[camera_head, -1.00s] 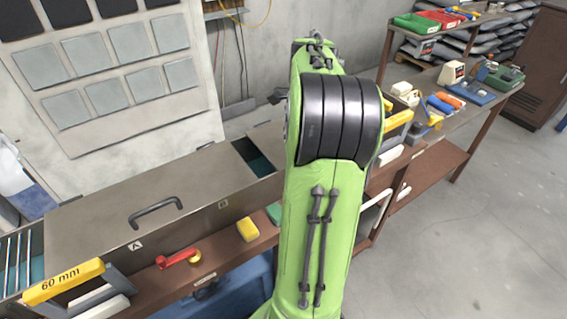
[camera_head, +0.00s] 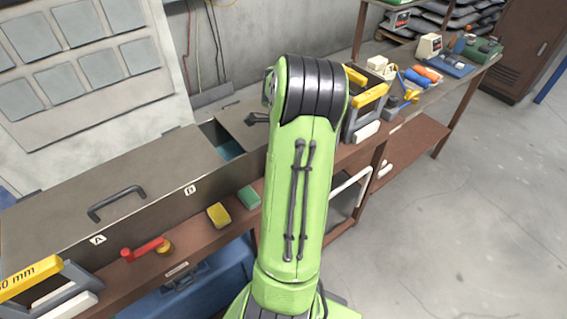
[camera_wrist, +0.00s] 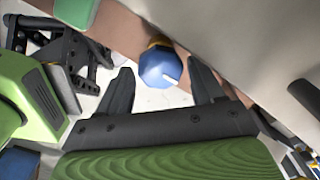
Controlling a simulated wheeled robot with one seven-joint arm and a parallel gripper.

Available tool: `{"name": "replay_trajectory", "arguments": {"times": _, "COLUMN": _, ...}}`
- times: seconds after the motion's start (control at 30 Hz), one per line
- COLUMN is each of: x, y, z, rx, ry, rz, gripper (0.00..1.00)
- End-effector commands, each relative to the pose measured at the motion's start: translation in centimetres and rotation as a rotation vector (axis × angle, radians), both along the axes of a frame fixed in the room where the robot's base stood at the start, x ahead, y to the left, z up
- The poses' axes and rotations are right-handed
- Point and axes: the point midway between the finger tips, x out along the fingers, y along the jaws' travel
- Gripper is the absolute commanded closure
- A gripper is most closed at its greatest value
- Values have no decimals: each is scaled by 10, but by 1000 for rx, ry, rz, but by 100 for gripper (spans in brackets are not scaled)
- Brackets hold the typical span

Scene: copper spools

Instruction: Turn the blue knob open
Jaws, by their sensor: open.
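The blue knob (camera_wrist: 158,66) is in the wrist view, between the two dark fingers of my gripper (camera_wrist: 162,82). My gripper is open, with a finger on each side of the knob and visible gaps to both. I cannot tell how deep the knob sits between the fingers. In the head view my green arm stands in front of the bench, and I cannot make out the knob or the fingertips there.
A grey chest (camera_head: 60,222) with a black handle stands on the brown bench. A red lever (camera_head: 142,248), a yellow block (camera_head: 218,215) and a green block (camera_head: 248,197) lie along its front ledge. A yellow-handled frame (camera_head: 370,99) stands right of my arm. Floor at right is clear.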

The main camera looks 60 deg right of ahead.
Motion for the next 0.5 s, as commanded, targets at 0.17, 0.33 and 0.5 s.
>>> {"name": "replay_trajectory", "arguments": {"times": 0.17, "x": 0, "y": 0, "z": -10, "rx": -1, "ry": 0, "rz": 0, "gripper": 33}}
{"name": "replay_trajectory", "arguments": {"times": 0.33, "x": 0, "y": 0, "z": -9, "rx": -1, "ry": 0, "rz": 0, "gripper": 33}}
{"name": "replay_trajectory", "arguments": {"times": 0.5, "x": 0, "y": 0, "z": -9, "rx": -2, "ry": -1, "rz": 0, "gripper": 58}}
